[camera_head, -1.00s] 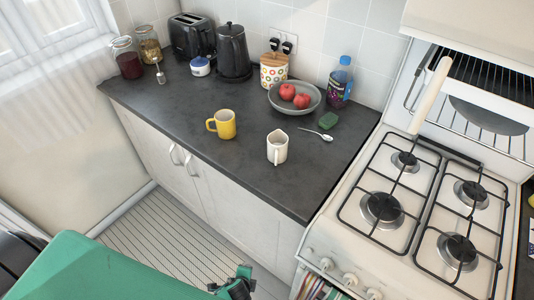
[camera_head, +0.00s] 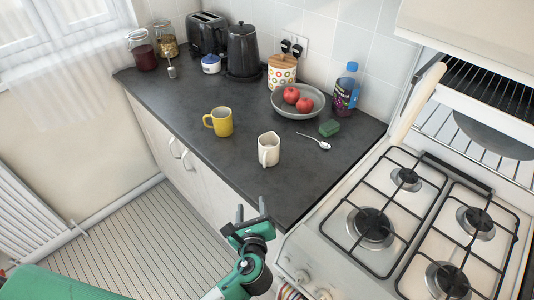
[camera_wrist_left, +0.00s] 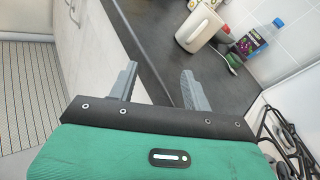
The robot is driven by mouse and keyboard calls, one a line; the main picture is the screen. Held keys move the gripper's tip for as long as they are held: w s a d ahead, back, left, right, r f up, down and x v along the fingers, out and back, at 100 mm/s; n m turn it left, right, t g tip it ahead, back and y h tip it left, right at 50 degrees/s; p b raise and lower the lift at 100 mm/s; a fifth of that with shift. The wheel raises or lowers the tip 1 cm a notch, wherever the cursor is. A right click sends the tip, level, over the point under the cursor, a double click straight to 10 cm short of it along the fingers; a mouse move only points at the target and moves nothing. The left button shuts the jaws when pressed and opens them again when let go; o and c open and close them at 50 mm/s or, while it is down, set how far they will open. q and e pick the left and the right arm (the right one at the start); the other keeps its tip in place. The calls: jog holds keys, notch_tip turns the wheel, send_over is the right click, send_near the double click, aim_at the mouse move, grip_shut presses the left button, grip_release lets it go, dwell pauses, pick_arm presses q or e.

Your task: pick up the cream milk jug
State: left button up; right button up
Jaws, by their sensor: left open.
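The cream milk jug (camera_head: 268,150) stands upright on the dark counter (camera_head: 185,118), near its front edge and close to the stove. Its handle faces the front of the counter. It also shows in the left wrist view (camera_wrist_left: 201,28), beyond my fingers. My left gripper (camera_head: 251,210) is open and empty, in front of the counter's edge and short of the jug. In the left wrist view its two fingers (camera_wrist_left: 158,85) stand apart with nothing between them. My right gripper is not in view.
A yellow mug (camera_head: 220,122) stands left of the jug. The gas stove (camera_head: 400,230) is at right. Counter between mug and front edge is clear.

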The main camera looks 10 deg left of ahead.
pick_arm(q)
jog(key=d+r+m+t, duration=0.1)
jog(key=m, duration=0.1)
jog(key=w+d+m, duration=0.1)
jog(key=d, duration=0.1)
jog(key=d+r+m+t+h, duration=0.1)
jog(key=m, duration=0.1)
jog(key=shift+w+d+r+m+t, duration=0.15)
jog(key=shift+w+r+m+t, duration=0.05)
jog(key=shift+r+m+t, duration=0.15)
jog(key=shift+w+r+h, duration=0.15)
jog(key=shift+w+h, duration=0.15)
jog(key=p, duration=0.2)
send_near(269, 155)
jog(key=shift+w+d+f, duration=0.1)
jog(key=shift+w, duration=0.45)
jog(key=shift+w+f, duration=0.15)
jog(key=shift+w, duration=0.4)
jog(key=w, duration=0.1)
jog(key=w+p, duration=0.1)
jog(key=w, duration=0.1)
jog(key=w+a+p, duration=0.1)
jog(key=shift+w+a+r, duration=0.1)
jog(key=shift+w+r, duration=0.2)
jog(key=shift+r, duration=0.1)
jog(key=shift+w+f, duration=0.1)
jog(key=shift+w, duration=0.2)
jog(key=shift+c, duration=0.2)
grip_shut()
